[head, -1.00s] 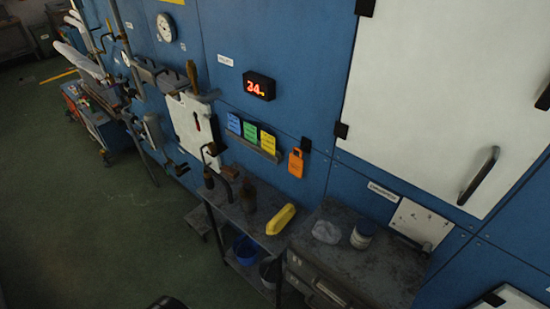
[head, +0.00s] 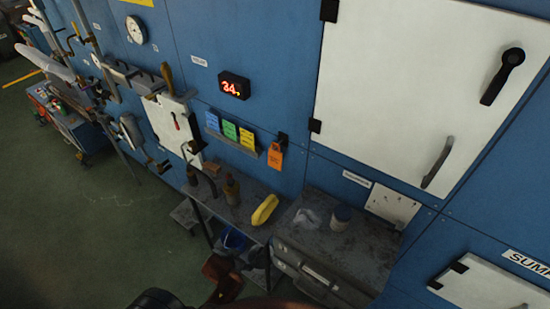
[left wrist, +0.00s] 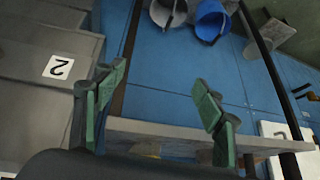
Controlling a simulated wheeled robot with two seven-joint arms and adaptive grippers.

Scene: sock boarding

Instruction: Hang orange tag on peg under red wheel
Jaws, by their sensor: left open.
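The orange tag (head: 275,157) hangs on the blue wall at a small black holder (head: 283,139), right of a rack of coloured cards. I cannot make out a red wheel or a peg under one in either view. My left gripper (left wrist: 160,80) shows in the left wrist view with its two green-padded fingers apart and nothing between them. In the head view only dark and reddish-brown shapes show at the bottom edge; fingers cannot be made out there. The tag is not in the left wrist view. My right gripper is not in view.
Blue, green and yellow cards (head: 229,131) stand in a wall rack. Below are a bench with a yellow object (head: 264,210), a grey drawer cabinet (head: 345,250) and a blue bucket (head: 233,239). Pipes and gauges line the wall at left. Green floor (head: 90,230) is clear at left.

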